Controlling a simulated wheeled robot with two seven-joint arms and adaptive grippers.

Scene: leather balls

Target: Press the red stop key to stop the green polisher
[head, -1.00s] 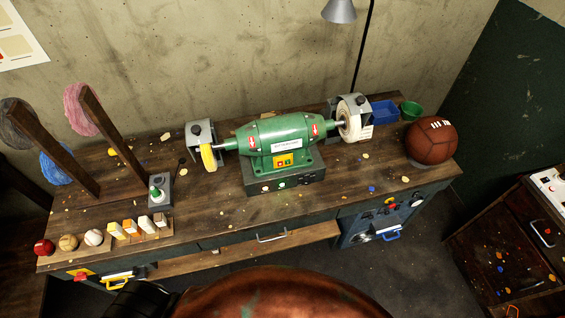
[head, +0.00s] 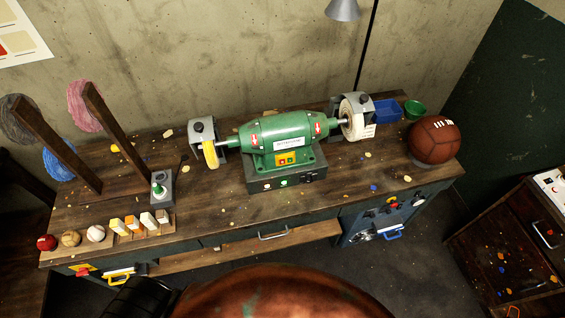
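The green polisher (head: 283,131) stands on the wooden bench. It has a yellow wheel (head: 210,154) on its left end and a pale wheel (head: 356,118) on its right end. A small yellow plate (head: 287,159) on its front carries small red keys; their markings are too small to read. The dark base (head: 262,187) below has a white button, a green button (head: 283,182) and dark knobs. I cannot tell whether the wheels turn. Another red button (head: 83,271) sits on a yellow plate at the bench's front left. Neither of my grippers is in view.
Small balls (head: 70,239) and pale blocks (head: 147,221) line the bench's front left. A grey box with a green knob (head: 159,191) stands behind them. A brown leather ball (head: 434,139) sits at the right. The bench front before the polisher is mostly clear.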

